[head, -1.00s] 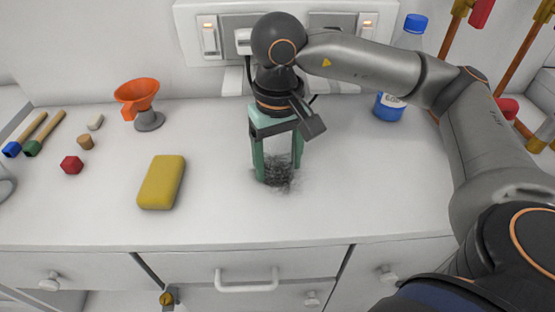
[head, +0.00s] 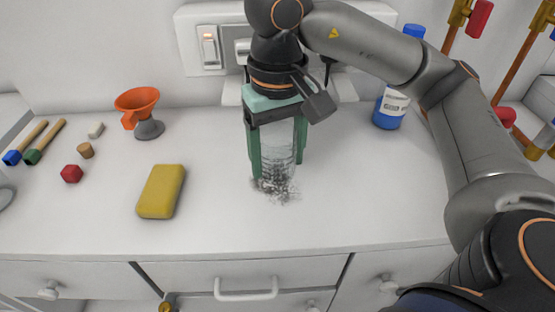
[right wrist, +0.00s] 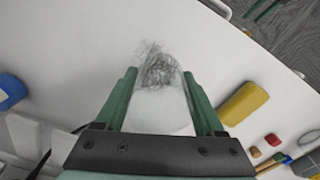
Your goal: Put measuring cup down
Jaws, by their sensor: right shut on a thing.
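The measuring cup (head: 281,143) is clear and see-through, with a dark, grainy patch at its lower end. It is between the green fingers of my right gripper (head: 277,172), which is shut on it just over the white counter. In the right wrist view the cup (right wrist: 160,108) also shows between the two fingers of the gripper (right wrist: 160,88). Its base is at or very near the counter top; I cannot tell if it touches. My left gripper is not in view.
A yellow sponge (head: 161,191) lies left of the cup. An orange funnel (head: 137,102) stands behind it, with a red block (head: 71,173) and a cork (head: 86,150) further left. A blue bottle (head: 391,106) stands at the back right. The counter front around the cup is clear.

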